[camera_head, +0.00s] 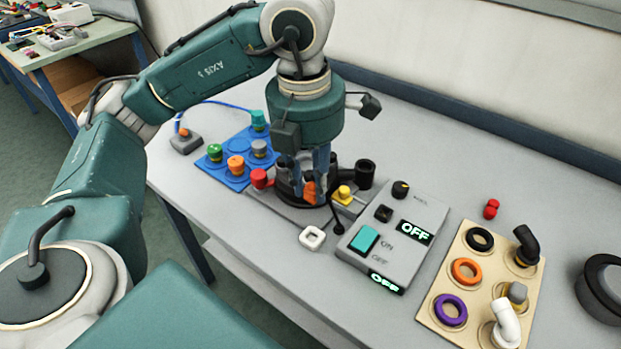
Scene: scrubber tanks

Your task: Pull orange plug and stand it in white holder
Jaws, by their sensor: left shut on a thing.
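My left gripper (309,184) comes down from above at the table's middle, its fingers shut on the orange plug (309,194). The plug is low, in front of the black round tank part (284,187); I cannot tell whether it is still seated or lifted clear. A white square ring-shaped piece (303,237), seemingly the white holder, lies on the table just in front of the gripper; its opening looks empty. A red plug (260,178) is left of the gripper and a yellow plug (344,193) right of it. My right gripper is not in view.
A blue tray (234,184) with coloured knobs, one orange, stands left. A grey control box (404,255) reading OFF is close on the right. A beige board (437,306) with rings and pipe elbows lies farther right. A black cylinder (364,174) stands behind the yellow plug.

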